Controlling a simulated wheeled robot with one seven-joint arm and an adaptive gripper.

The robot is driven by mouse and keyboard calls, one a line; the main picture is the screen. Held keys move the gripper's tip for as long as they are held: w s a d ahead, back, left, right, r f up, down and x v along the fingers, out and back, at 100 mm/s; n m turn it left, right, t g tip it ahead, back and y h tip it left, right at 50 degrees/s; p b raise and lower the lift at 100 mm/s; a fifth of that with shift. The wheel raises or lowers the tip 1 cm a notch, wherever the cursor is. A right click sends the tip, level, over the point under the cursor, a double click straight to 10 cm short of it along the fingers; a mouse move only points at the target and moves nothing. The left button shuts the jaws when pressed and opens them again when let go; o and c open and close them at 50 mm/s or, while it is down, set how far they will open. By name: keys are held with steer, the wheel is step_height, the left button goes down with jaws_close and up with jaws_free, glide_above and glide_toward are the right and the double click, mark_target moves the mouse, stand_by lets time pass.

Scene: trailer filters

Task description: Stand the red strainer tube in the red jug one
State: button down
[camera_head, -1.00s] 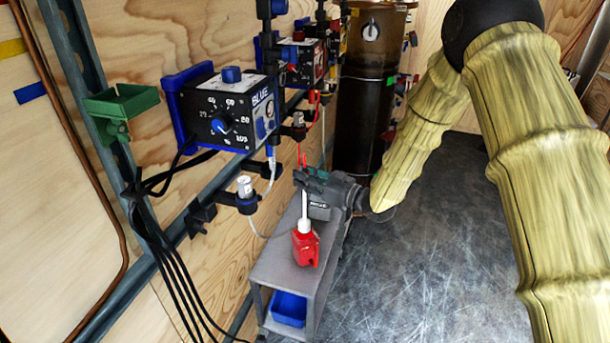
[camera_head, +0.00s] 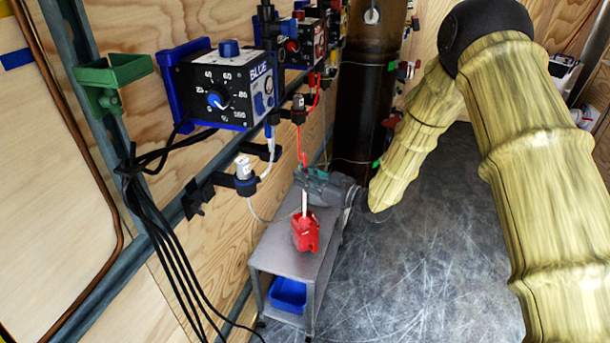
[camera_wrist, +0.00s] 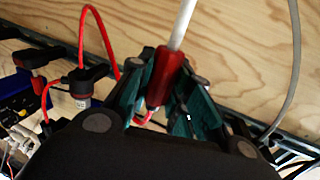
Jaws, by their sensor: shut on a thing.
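My gripper (camera_head: 316,182) is over the grey cart and is shut on the red grip of the strainer tube (camera_wrist: 162,76). The tube's white shaft (camera_wrist: 183,22) runs out of the top edge of the wrist view. In the head view the white shaft (camera_head: 305,203) points down, nearly upright, to the red jug (camera_head: 304,235). The jug stands on the cart top. The shaft's lower end meets the top of the jug in the picture; I cannot tell whether it is inside or in front. The jug does not show in the wrist view.
The grey cart (camera_head: 272,255) has a blue bin (camera_head: 288,293) on its lower shelf. A blue control box (camera_head: 222,88) and probe holders (camera_head: 245,177) sit on the wall rail to the left. A dark column (camera_head: 362,110) stands behind. The floor at right is clear.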

steer(key=shift+f+b, duration=1.1)
steer(key=shift+f, duration=1.5)
steer(key=shift+f+b, duration=0.4)
steer(key=shift+f, duration=0.5)
steer(key=c, duration=1.2)
jaws_free()
steer(key=shift+c, duration=0.2)
steer(key=v, duration=1.2)
steer(key=shift+f, duration=0.15)
